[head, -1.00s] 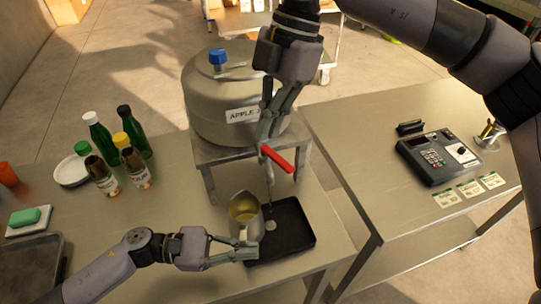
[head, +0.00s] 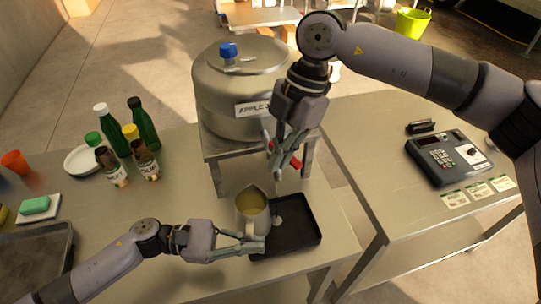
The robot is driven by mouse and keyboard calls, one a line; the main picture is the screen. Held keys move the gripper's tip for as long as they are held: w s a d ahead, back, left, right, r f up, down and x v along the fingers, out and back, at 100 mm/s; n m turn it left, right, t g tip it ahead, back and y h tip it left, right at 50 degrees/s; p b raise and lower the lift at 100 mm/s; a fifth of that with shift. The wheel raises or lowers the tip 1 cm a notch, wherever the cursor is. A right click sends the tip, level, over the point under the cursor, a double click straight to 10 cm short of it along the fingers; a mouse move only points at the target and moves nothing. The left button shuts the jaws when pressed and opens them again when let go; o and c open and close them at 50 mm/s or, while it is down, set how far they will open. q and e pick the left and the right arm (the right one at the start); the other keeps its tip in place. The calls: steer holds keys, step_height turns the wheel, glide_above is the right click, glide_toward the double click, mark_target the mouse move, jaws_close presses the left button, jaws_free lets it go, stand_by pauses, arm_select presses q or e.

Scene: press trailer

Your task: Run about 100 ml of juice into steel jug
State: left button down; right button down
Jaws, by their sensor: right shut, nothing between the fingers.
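The steel jug (head: 252,203) stands upright at the left edge of the black drip tray (head: 305,240), with yellowish juice inside. My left gripper (head: 254,246) is at the jug's handle on the near side and looks shut on it. The steel juice tank (head: 215,95), labelled "APPLE" with part hidden, stands on a metal stand above the tray. Its red tap lever (head: 296,164) is partly hidden behind my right gripper (head: 274,160). That gripper is shut and empty, close to the lever; contact is unclear. The spout is mostly hidden.
Green and brown bottles (head: 143,125), a white plate (head: 80,160) and a green sponge (head: 35,205) are at the left. A grey keypad device (head: 447,157) and label cards (head: 480,192) sit on the right table. A gap separates the tables.

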steer(key=shift+a, duration=0.1)
steer(key=shift+w+d+n, duration=0.15)
steer(key=shift+d+n, duration=0.25)
steer(key=shift+n, duration=0.4)
steer(key=w+d+n, duration=0.1)
steer(key=w+d, duration=0.3)
steer(key=shift+w+n+g+h, duration=0.25)
steer(key=shift+n+g+h, duration=0.05)
steer(key=shift+g+h, duration=0.1)
stand_by(0.7)
steer(key=shift+w, duration=0.2)
stand_by(0.3)
stand_by(0.3)
